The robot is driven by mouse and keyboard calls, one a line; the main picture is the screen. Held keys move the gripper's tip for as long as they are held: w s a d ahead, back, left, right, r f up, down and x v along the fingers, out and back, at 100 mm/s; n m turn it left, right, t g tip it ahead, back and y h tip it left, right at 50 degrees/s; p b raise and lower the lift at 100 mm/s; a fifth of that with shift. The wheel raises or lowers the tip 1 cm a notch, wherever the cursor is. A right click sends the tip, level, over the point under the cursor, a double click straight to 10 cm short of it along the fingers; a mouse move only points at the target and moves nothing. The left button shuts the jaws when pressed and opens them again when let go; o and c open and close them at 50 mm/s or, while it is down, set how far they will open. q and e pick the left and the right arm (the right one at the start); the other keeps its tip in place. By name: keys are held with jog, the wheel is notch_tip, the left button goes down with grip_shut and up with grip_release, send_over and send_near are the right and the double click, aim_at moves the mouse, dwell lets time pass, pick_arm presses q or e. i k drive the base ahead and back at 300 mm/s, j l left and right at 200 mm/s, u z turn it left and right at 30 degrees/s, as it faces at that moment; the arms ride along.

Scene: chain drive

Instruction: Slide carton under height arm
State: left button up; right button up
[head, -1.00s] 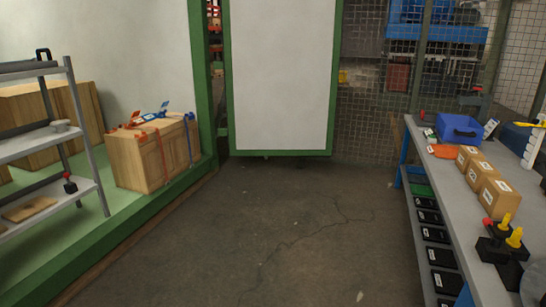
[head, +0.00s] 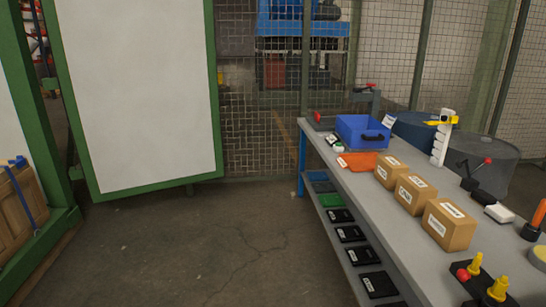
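Three brown cartons with white labels stand in a row on the grey bench (head: 365,195) at the right. The far carton (head: 387,170), the middle carton (head: 415,195) and the near carton (head: 447,225) are close to the bench's front edge. Behind them stands a white stepped post (head: 439,148) with a yellow arm (head: 440,122) across its top, which looks like the height arm. No carton is under the yellow arm. Neither of my grippers is in view.
A blue bin (head: 360,133) and an orange flat piece (head: 357,161) lie at the bench's far end. Yellow-knobbed parts (head: 476,264) are at its near end. Black items sit on the shelf below (head: 350,234). The floor (head: 200,250) left of the bench is clear.

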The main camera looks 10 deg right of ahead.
aim_at(452, 228)
jog(key=i+j+z, duration=0.25)
jog(key=i, duration=1.4)
jog(key=i+z, duration=0.85)
jog(key=i, duration=0.15)
jog(key=i+j+z, duration=0.4)
jog(key=z, duration=0.45)
jog(key=i+z, duration=0.15)
jog(key=z, duration=0.35)
jog(key=j+z, duration=0.1)
jog(key=z, duration=0.35)
